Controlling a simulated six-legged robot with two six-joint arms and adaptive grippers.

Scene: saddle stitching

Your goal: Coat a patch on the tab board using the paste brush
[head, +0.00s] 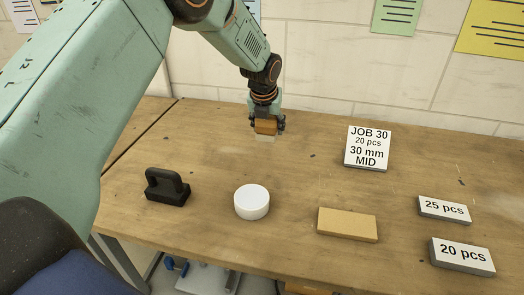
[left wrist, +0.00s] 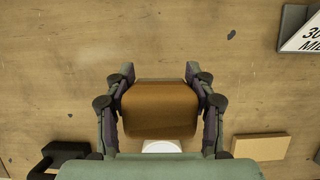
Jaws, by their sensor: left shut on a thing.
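My left gripper (head: 266,124) is shut on the paste brush, whose brown wooden handle (head: 265,128) sits between the fingers with pale bristles below. The brush is at the back of the bench, above the wood; I cannot tell the exact gap. In the left wrist view the brown handle (left wrist: 160,108) fills the space between the fingers (left wrist: 162,105). A flat tan board (head: 347,224), likely the tab board, lies at the front, right of a round white pot (head: 251,202). The board (left wrist: 261,146) and part of the pot (left wrist: 160,147) also show in the wrist view. No coated patch is visible.
A black handled block (head: 167,187) stands left of the pot. A JOB 30 sign (head: 367,147), reading 20 pcs, 30 mm, MID, leans at the back right. Blocks marked 25 pcs (head: 444,209) and 20 pcs (head: 462,256) sit at the right. The bench middle is clear.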

